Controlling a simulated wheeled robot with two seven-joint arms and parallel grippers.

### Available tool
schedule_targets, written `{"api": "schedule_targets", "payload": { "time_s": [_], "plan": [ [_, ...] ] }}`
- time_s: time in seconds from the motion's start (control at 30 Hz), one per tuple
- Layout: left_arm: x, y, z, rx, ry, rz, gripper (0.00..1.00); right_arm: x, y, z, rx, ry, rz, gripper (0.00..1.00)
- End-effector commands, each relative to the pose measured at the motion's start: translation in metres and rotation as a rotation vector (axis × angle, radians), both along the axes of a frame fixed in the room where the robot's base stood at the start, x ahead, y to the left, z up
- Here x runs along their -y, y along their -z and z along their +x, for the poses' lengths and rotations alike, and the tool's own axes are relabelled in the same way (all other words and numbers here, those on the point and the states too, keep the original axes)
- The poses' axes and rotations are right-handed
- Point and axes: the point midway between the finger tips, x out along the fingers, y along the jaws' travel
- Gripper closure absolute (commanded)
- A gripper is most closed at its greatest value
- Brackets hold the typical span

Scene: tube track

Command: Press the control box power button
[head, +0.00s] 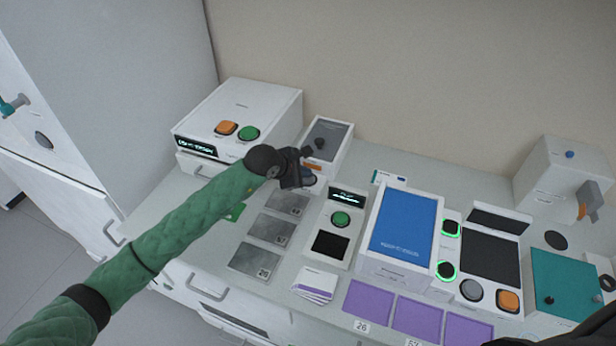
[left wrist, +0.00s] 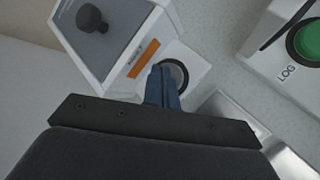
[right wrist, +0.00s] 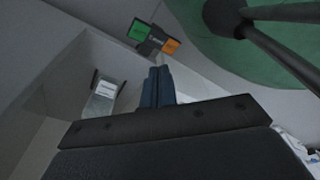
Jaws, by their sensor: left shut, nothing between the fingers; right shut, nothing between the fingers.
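A small white box with a grey top panel and a black knob (head: 328,137) stands behind the row of grey pads. In the left wrist view the box (left wrist: 118,40) shows an orange label (left wrist: 143,58) and a round dark button (left wrist: 178,72) with a pale ring on its front part. My left gripper (head: 309,181) is shut and empty. Its blue fingertips (left wrist: 164,72) overlap the button's left side in that view; I cannot tell whether they touch it. My right gripper (right wrist: 158,74) is shut and empty, away from this box.
A large white box (head: 245,107) with orange and green buttons stands at the back left. A box with a green button (head: 341,219) and a blue-topped box (head: 405,223) stand to the right. Grey pads (head: 267,230) lie below my left gripper. Purple pads (head: 368,302) line the front.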

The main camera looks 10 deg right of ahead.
Motion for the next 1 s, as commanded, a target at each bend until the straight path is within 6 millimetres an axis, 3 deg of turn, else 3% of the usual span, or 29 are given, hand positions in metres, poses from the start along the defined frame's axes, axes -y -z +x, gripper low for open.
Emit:
{"api": "schedule_targets", "payload": {
  "time_s": [0.37, 1.0],
  "plan": [
    [0.000, 0.000, 0.000, 0.000, 0.000, 0.000, 1.00, 0.000, 0.002, 0.000, 0.000, 0.000, 0.000, 1.00],
    [0.000, -0.018, 0.000, 0.000, 0.000, 0.000, 1.00, 0.000, 0.002, 0.000, 0.000, 0.000, 0.000, 1.00]
  ]
}}
